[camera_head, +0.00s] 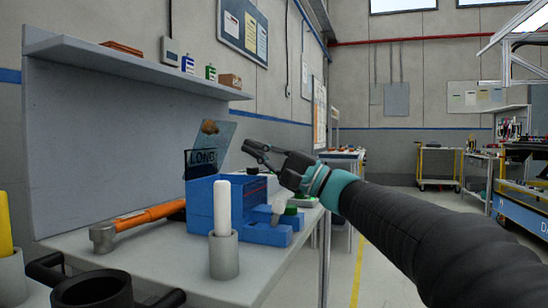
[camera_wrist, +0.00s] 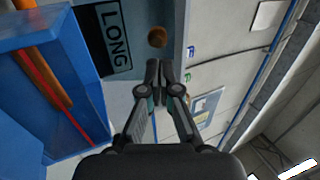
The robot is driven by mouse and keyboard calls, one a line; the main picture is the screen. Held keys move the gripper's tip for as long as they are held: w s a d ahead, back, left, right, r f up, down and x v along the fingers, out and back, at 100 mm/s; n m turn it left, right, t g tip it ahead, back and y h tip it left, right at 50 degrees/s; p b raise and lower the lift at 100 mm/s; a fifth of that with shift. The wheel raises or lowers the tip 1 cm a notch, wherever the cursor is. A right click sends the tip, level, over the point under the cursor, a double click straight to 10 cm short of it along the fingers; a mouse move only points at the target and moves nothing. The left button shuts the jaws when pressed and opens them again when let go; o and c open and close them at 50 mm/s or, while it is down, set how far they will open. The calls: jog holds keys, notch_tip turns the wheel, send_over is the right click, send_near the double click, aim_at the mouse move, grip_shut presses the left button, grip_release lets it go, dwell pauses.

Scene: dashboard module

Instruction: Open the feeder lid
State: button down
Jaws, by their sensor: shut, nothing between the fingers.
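The blue feeder box (camera_head: 203,206) stands on the workbench. Its see-through lid (camera_head: 222,135) is raised, standing up from the box and tilted, with a black LONG label (camera_head: 202,158) and a brown knob (camera_head: 210,127) near its upper edge. My gripper (camera_head: 249,149) is to the right of the lid, shut and empty. In the wrist view the fingers (camera_wrist: 160,72) are together, just below the knob (camera_wrist: 157,37) in the picture, with a gap visible. The box (camera_wrist: 70,60) lies open at the left there, with orange-brown rods inside.
An orange-handled hammer (camera_head: 145,217) lies left of the box. A white cylinder in a grey holder (camera_head: 223,256) stands in front of it. A black-handled container (camera_head: 92,290) is at the near left. A shelf (camera_head: 130,66) runs along the panel behind.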

aim_at(219, 131)
jog(key=shift+p+x, duration=0.35)
jog(key=shift+x, duration=2.8)
